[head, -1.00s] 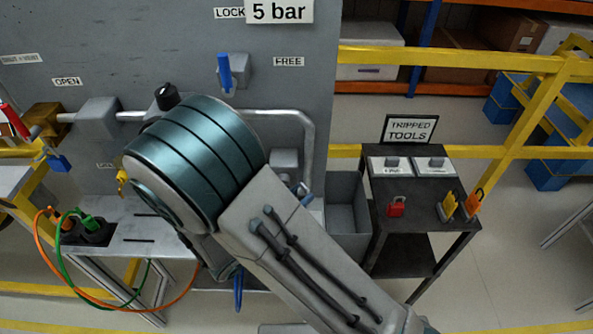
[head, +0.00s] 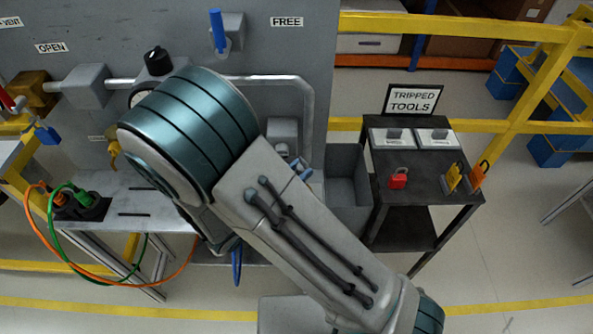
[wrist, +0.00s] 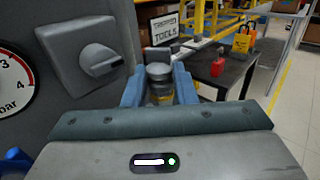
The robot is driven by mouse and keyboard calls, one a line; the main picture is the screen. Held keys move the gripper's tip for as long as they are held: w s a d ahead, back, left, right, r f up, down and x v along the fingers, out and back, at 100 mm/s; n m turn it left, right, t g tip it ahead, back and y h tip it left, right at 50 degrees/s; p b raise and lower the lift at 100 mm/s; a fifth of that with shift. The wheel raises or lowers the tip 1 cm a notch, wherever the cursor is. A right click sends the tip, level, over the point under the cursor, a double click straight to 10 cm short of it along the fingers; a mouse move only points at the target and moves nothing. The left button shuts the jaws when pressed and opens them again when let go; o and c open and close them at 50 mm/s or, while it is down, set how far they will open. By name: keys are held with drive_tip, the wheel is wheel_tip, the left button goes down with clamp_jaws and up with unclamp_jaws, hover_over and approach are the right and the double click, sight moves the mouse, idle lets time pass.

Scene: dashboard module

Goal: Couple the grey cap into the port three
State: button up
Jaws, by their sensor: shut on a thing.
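In the wrist view, the blue fingers of my gripper (wrist: 159,80) are shut on a grey cap (wrist: 159,71), a round grey piece with a yellowish band below it. The cap is held up in front of the panel's right edge. In the head view my arm hides most of the gripper; only a bit of blue finger (head: 301,169) shows beside the arm. I cannot make out port three in either view.
A grey panel (head: 110,55) carries a blue-handled valve (head: 217,31), a black knob (head: 158,61) and pipework. A shelf below has green and orange cables (head: 82,203). At right, a dark tools cart (head: 425,185) holds padlocks. A grey bin (head: 347,190) stands between panel and cart.

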drive_tip(key=shift+f+b, duration=2)
drive_tip(key=shift+f, duration=0.7)
drive_tip(key=shift+f+b, duration=0.5)
drive_tip(key=shift+f, duration=0.25)
drive_tip(key=shift+r, duration=0.1)
wheel_tip(320, 180, up, 6)
drive_tip(key=p, duration=0.5)
idle(1.1)
idle(0.6)
